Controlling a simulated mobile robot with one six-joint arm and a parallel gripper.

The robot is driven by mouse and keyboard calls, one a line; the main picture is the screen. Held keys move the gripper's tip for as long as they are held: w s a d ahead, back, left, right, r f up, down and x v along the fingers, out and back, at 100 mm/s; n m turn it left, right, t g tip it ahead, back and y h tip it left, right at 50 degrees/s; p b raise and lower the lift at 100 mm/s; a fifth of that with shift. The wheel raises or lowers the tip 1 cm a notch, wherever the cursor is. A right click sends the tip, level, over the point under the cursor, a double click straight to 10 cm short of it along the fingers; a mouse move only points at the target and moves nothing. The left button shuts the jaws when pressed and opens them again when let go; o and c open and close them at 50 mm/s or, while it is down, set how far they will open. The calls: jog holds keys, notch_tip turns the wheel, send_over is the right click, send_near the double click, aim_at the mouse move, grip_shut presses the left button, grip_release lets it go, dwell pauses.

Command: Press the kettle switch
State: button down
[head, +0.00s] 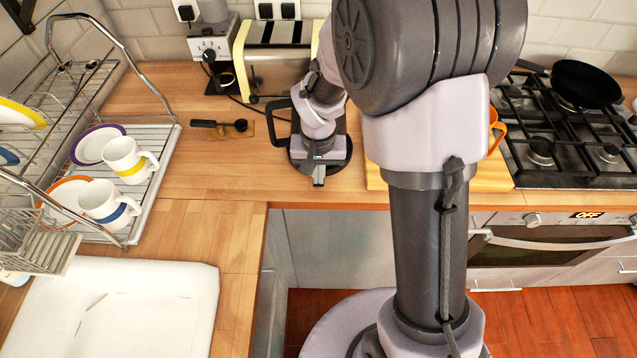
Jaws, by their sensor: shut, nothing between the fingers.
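The kettle (296,150) stands on the wooden counter near its front edge, mostly hidden behind my wrist. Its black handle (275,122) points left, and its dark round base shows around my gripper. My gripper (319,182) is shut and empty, pointing down at the front of the kettle, low by its base. I cannot tell whether the fingertips touch the kettle. The kettle switch cannot be made out; my gripper covers that area.
A dish rack (150,185) with cups and plates is at left, above a white sink (120,310). A wooden board (490,172) and gas hob (570,130) are at right.

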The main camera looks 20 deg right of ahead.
notch_tip(320, 180, down, 2)
jog(key=shift+b, duration=0.9)
jog(key=shift+s+r, duration=0.1)
jog(key=shift+r, duration=0.15)
jog(key=shift+s+a+r, duration=0.15)
jog(key=shift+s+r, duration=0.05)
jog(key=shift+s, duration=0.3)
jog(key=shift+s+a+r, duration=0.15)
jog(key=shift+s+a, duration=0.05)
jog(key=shift+s, duration=0.25)
jog(key=shift+s+a+r, duration=0.15)
jog(key=shift+s+r, duration=0.05)
jog(key=shift+s, duration=0.3)
jog(key=shift+w, duration=0.15)
jog(key=shift+r, duration=0.1)
notch_tip(320, 180, up, 17)
jog(key=s+p, duration=0.1)
jog(key=p, duration=0.5)
jog(key=shift+s+a+p, duration=0.2)
jog(key=shift+s+p, duration=0.1)
jog(key=shift+s, duration=0.05)
